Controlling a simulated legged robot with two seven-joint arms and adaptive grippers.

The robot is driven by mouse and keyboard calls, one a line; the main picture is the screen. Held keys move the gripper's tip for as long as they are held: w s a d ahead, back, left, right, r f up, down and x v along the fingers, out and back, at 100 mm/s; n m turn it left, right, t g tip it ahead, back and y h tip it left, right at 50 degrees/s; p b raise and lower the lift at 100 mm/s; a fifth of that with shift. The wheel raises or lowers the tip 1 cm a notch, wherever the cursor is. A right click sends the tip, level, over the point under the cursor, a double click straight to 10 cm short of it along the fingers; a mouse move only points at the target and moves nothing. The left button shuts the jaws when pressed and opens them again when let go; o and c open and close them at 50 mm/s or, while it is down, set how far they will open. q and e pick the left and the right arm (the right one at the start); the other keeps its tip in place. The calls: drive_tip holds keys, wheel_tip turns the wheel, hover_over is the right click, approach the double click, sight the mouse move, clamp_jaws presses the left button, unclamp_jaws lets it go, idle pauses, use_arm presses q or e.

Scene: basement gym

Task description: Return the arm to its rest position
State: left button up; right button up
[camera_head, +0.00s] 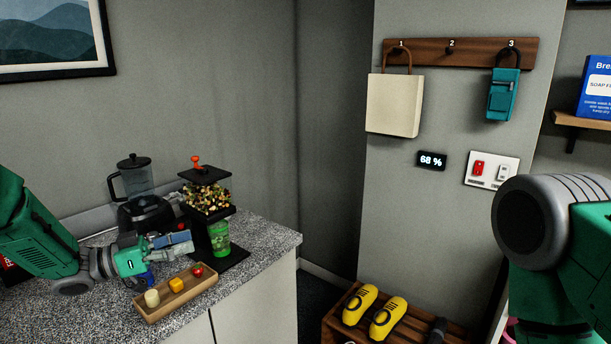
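My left arm (40,235), green and grey, comes in from the left over the speckled counter (257,240). My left gripper (182,243) is above the counter, behind the wooden tray and in front of the dispenser. Its fingers point right and lie close together in this view; I cannot tell if they are open or shut, and no held object is clear. My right arm (560,250) stands at the right edge as a grey joint and green link. My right gripper is out of view.
The wooden tray (170,309) holds a cream, a yellow and a red piece. A blender (135,182) and a dispenser (206,196) with a green cup (219,238) stand close by. A crate (335,325) bears yellow shoes (388,318). A bag (393,105) hangs on the wall.

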use_arm(q)
drive_tip(key=s+d+f+n+t+y+b, duration=0.15)
drive_tip(key=s+f+n+y, duration=0.45)
drive_tip(key=f, duration=0.8)
drive_tip(key=s+d+f+n+g+y+b, duration=0.1)
drive_tip(key=s+f+n+y+b, duration=0.35)
drive_tip(key=f, duration=0.95)
drive_tip(key=s+a+f+g+y, duration=0.2)
drive_tip(key=s+f, duration=0.1)
drive_tip(key=s, duration=0.7)
drive_tip(key=s+a+f+g+y+b, duration=0.1)
drive_tip(key=s+a+f+g+y, duration=0.1)
drive_tip(key=s, duration=0.9)
drive_tip(key=s+a+f+g+y, duration=0.2)
drive_tip(key=s+f+g, duration=0.2)
drive_tip(key=s, duration=0.7)
drive_tip(key=shift+f, duration=0.3)
use_arm(e)
wheel_tip(320, 180, down, 8)
drive_tip(key=shift+s+a+r, duration=0.15)
drive_tip(key=shift+a+r, duration=0.1)
drive_tip(key=shift+a, duration=0.2)
